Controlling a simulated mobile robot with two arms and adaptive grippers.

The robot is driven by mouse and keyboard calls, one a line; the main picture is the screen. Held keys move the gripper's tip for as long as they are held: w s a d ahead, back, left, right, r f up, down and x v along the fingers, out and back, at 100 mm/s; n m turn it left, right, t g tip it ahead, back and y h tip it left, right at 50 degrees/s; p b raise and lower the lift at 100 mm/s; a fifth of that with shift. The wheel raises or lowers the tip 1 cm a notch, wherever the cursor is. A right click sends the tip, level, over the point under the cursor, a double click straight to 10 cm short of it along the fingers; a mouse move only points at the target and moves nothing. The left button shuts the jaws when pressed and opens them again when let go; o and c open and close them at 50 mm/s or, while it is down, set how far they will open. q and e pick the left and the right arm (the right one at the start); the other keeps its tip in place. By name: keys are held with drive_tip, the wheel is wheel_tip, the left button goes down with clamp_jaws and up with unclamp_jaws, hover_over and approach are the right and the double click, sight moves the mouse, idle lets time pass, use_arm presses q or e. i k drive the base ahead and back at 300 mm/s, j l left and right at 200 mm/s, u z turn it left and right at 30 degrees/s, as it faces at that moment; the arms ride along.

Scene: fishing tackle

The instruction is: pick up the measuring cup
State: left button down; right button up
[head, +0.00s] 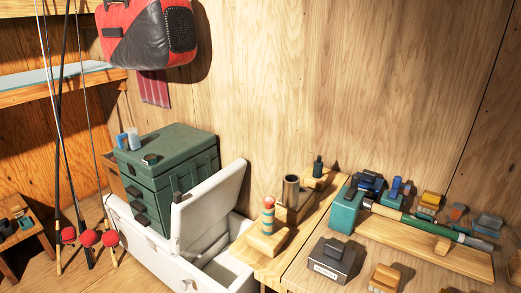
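I cannot make out the measuring cup for certain. A small pale blue, cup-like item (134,138) stands on top of the green tackle box (185,140), beside a small blue item (122,141). A brownish metal, tube-shaped vessel (291,191) stands upright on a wooden block at the left of the workbench. Neither of my grippers is in view.
A white cooler (150,241) with its lid (208,207) raised stands below the bench. The wooden bench (296,262) holds a green rod (425,224), a dark labelled box (331,261) and several small items. Fishing rods (62,140) stand at left; a red bag (150,35) hangs above.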

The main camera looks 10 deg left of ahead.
sight(131, 135)
drive_tip(key=j+u, duration=0.2)
drive_tip(key=u, duration=1.15)
drive_tip(key=i+j+z, duration=0.1)
drive_tip(key=i+j, duration=0.35)
drive_tip(key=j, duration=0.15)
